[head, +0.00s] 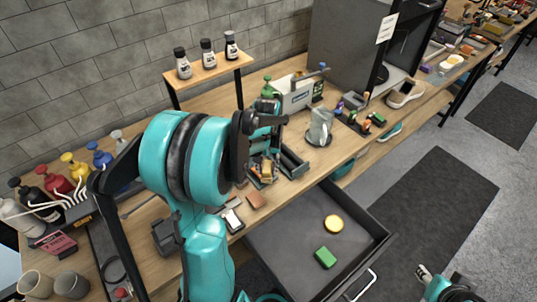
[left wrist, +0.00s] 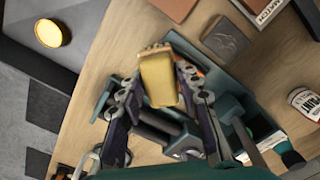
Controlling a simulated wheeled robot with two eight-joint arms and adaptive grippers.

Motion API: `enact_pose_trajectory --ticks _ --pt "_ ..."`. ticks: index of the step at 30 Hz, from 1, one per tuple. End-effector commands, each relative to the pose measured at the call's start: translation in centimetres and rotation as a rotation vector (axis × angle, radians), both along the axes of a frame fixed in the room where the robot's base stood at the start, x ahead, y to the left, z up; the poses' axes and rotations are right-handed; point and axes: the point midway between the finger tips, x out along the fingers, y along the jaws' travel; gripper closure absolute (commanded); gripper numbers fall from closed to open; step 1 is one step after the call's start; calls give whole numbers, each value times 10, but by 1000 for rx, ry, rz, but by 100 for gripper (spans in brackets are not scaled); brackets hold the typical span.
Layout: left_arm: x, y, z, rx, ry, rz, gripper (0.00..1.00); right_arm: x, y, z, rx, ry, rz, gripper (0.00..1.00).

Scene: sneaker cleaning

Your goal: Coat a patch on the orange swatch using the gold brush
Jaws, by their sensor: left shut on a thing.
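My left gripper (head: 262,160) is shut on the gold brush (left wrist: 158,80), which sits between its two fingers in the left wrist view (left wrist: 163,98). The brush's pale bristle end points to the top of that view. An orange-tan swatch (left wrist: 174,7) lies flat on the bench beyond the bristles, partly cut off by the frame edge. In the head view the swatch (head: 257,200) lies near the bench's front edge, below the gripper. The brush is apart from the swatch in the left wrist view. Part of my right arm shows at the lower right; its fingers are too unclear to judge.
A dark brown swatch (left wrist: 225,38) lies beside the orange one. An open drawer (head: 285,240) below the bench holds a yellow round thing (head: 333,223) and a green block (head: 325,257). A grey pitcher (head: 320,127) and a small bottle shelf (head: 208,66) stand behind.

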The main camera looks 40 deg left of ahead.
Motion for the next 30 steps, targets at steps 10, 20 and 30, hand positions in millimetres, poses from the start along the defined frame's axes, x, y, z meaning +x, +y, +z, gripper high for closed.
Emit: enact_pose_trajectory --ticks 10,20,30 --pt "6 -1 45 0 0 -3 93 0 0 29 0 0 0 60" --pt "11 -3 73 0 0 -6 93 0 0 50 0 0 0 60" --pt "12 -3 76 0 0 -7 93 0 0 51 0 0 0 60"
